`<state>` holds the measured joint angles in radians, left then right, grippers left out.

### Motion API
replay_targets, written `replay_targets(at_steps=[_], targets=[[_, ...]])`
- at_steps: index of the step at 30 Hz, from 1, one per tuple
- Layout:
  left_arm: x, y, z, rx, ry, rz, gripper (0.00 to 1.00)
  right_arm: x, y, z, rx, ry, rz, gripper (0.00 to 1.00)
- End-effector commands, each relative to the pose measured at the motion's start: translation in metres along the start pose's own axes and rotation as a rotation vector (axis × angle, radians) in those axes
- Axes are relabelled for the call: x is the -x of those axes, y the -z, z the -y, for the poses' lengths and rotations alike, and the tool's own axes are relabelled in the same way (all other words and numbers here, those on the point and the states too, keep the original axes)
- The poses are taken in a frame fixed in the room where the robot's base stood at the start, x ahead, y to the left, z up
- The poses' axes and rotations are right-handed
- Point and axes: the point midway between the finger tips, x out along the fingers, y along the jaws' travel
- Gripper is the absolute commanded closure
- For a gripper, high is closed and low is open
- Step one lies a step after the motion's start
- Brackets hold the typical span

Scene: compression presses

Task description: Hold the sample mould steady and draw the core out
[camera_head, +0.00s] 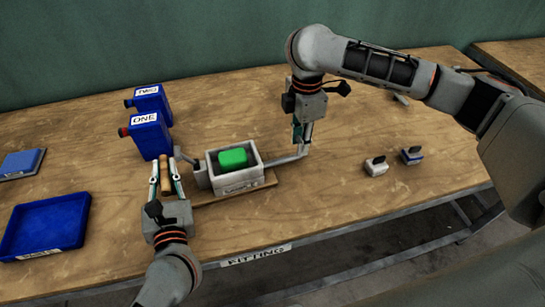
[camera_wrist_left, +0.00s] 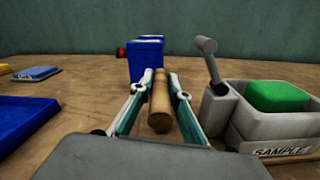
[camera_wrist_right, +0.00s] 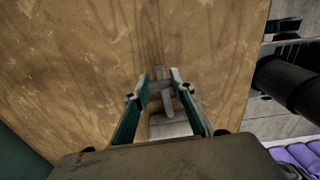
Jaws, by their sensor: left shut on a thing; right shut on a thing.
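The sample mould (camera_head: 254,184) is a grey open box labelled SAMPLE, with a green block (camera_head: 233,158) inside. It sits on a thin wooden board (camera_head: 208,199); it also shows in the left wrist view (camera_wrist_left: 275,125). My left gripper (camera_head: 165,170) is left of the mould, shut on a brown wooden cylinder (camera_wrist_left: 158,105). I cannot tell whether the cylinder joins the board. My right gripper (camera_head: 302,135) points down right of the mould, shut on the upturned end of a grey bar (camera_head: 285,161) that runs to the mould's right side. The bar's inner end is hidden.
A grey lever (camera_wrist_left: 209,60) rises from a block at the mould's left. Blue containers ONE (camera_head: 149,137) and TWO (camera_head: 151,100) stand behind the left gripper. A blue tray (camera_head: 45,225) lies left. Two small grips (camera_head: 376,166) (camera_head: 411,155) stand right. The table front is clear.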

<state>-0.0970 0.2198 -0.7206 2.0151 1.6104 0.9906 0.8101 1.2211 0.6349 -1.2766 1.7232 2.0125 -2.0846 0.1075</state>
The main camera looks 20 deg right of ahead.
Motion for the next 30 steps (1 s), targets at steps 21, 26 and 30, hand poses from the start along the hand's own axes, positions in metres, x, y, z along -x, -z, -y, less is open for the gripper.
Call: replay_targets(at_steps=[21,26,30], targets=[[-0.001,0.000,-0.001,0.000,-0.003,0.000,1.00,0.001,-0.008,0.000,-0.001,-0.001,0.001,0.57],[0.000,0.000,-0.001,0.000,-0.001,0.001,1.00,0.015,-0.008,-0.002,-0.001,-0.004,0.001,0.57],[0.000,0.000,0.000,0.000,0.000,0.001,1.00,0.041,-0.008,-0.002,0.000,-0.006,0.002,0.57]])
